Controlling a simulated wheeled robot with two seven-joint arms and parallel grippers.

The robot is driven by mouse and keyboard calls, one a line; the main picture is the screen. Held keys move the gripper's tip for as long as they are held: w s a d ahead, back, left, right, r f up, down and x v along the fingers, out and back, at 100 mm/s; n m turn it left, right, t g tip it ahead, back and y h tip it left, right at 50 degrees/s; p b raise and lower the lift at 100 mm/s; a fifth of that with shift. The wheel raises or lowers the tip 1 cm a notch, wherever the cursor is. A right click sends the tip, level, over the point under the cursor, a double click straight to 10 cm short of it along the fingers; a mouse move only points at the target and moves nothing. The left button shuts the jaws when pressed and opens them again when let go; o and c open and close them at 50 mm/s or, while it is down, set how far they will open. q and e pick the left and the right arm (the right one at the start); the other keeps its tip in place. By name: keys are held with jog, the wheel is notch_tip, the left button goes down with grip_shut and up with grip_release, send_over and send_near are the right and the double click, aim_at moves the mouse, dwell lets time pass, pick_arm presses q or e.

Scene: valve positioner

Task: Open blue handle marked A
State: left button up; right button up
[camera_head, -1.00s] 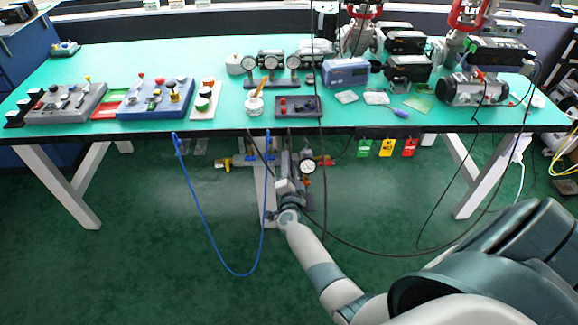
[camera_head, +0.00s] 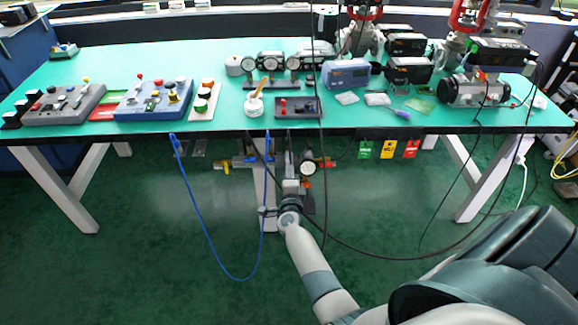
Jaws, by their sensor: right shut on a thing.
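Under the green bench, a pipe assembly with yellow fittings (camera_head: 238,162) and a round white gauge (camera_head: 308,166) is mounted on a pale post. My right gripper (camera_head: 288,163) reaches up to it from below, just left of the gauge. It is shut on what seems to be the blue handle, but the gripper and its wrist hide the grip. The letter A cannot be read, and the handle's angle cannot be told. My left gripper is not in view.
A blue hose (camera_head: 200,225) loops down left of my right arm. Thin black cables hang beside and across the arm. Green, yellow and red tags (camera_head: 388,149) hang from the edge of the green bench top (camera_head: 130,62). Bench legs stand at both sides.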

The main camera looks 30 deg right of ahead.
jog(key=shift+f, duration=0.1)
jog(key=o, duration=0.8)
jog(key=shift+c, duration=0.2)
